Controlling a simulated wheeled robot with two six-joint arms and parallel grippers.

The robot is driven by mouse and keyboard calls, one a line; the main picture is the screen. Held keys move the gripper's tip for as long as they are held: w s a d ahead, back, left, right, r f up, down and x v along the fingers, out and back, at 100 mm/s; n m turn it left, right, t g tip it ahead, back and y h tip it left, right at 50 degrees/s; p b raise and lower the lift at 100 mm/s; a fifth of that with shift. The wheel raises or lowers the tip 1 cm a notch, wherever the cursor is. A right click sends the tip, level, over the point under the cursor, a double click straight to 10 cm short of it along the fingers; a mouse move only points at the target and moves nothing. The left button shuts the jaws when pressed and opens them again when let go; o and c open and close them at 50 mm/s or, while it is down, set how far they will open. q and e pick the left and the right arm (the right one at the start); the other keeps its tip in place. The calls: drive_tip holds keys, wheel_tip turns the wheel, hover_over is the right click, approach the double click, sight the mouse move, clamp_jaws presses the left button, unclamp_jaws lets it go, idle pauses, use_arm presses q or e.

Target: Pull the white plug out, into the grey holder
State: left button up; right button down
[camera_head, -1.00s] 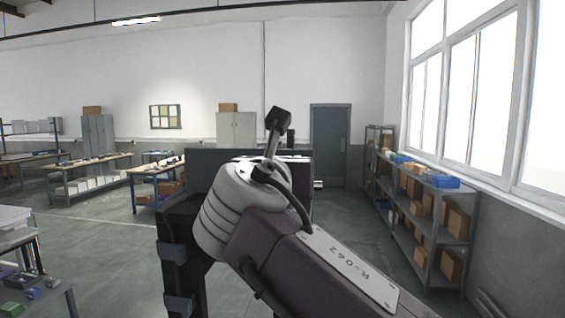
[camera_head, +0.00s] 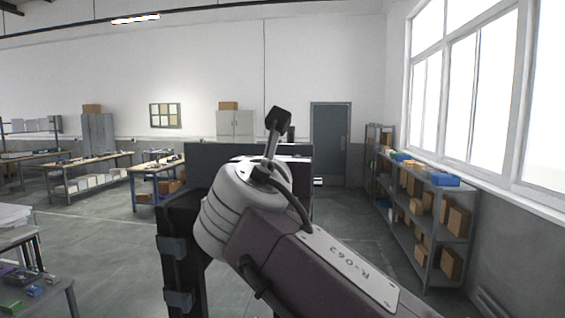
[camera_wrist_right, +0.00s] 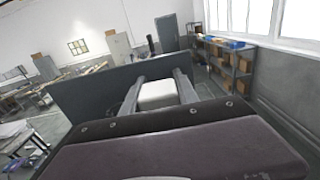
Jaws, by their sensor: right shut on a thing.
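In the right wrist view a white block, which looks like the white plug (camera_wrist_right: 158,94), sits between the two grey fingers of my right gripper (camera_wrist_right: 158,78). The gripper is shut on it, a finger along each side. A dark grey upright panel (camera_wrist_right: 85,98) stands just beyond the fingers. I cannot tell whether the plug still touches it. In the head view my right arm covers the gripper and the plug. The dark panel (camera_head: 205,152) shows there behind the arm. I cannot make out the grey holder in either view. My left gripper is not in view.
A shelf rack (camera_head: 425,215) with brown and blue boxes runs along the right wall under the windows. Workbenches (camera_head: 90,165) stand at the left. A table with small parts (camera_head: 50,295) is near at the lower left. Open grey floor lies between.

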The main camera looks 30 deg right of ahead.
drive_tip(key=shift+f+b, duration=1.15)
drive_tip(key=shift+f, duration=0.25)
drive_tip(key=c, duration=0.9)
unclamp_jaws()
drive_tip(key=shift+o, duration=0.2)
drive_tip(key=o, duration=0.6)
drive_tip(key=shift+r, duration=0.1)
wheel_tip(320, 180, up, 7)
drive_tip(key=p, duration=0.7)
